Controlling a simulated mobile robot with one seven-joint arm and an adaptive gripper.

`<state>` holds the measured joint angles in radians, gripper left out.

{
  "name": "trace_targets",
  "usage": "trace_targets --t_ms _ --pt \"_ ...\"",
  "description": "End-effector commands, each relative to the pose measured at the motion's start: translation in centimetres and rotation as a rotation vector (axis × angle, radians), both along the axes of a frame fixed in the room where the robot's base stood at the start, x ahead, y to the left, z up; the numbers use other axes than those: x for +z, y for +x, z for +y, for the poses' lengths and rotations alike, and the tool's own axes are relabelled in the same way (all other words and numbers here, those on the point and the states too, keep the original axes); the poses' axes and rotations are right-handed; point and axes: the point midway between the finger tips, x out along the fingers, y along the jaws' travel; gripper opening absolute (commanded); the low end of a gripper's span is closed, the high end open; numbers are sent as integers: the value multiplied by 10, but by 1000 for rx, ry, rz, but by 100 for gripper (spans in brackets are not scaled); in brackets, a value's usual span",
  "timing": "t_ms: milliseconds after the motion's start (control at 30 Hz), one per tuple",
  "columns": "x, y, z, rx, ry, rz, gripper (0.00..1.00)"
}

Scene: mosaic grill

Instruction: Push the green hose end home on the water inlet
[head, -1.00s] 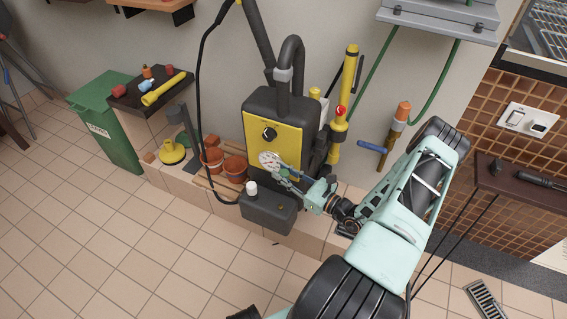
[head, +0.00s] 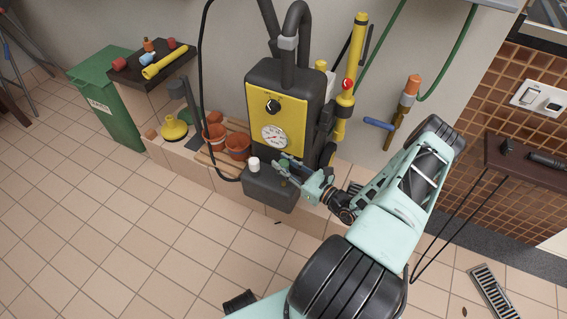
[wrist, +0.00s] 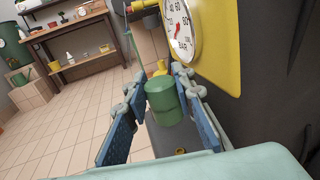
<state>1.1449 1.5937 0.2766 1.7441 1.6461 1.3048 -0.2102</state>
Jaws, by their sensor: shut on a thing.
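My gripper (head: 284,164) is in front of the yellow and black machine, just below its round gauge (head: 274,137). In the wrist view, its blue-padded fingers (wrist: 160,105) are shut on the green hose end (wrist: 164,101), a short green cylinder. The hose end shows only as a small green spot in the head view (head: 284,161). It is held above the dark grey box (head: 262,187) at the machine's foot. A small brass fitting (wrist: 181,151), perhaps the water inlet, shows on that box in the wrist view. The hose end looks apart from it.
A white cap (head: 254,162) stands on the box left of my gripper. Terracotta pots (head: 237,146) and a black hose (head: 201,90) are farther left.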

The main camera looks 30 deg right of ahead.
Motion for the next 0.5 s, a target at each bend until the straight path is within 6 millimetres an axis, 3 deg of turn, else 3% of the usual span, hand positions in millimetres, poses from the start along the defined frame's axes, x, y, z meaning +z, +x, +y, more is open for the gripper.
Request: trace_targets --t_ms 500 --pt "-48 0 0 0 0 0 0"
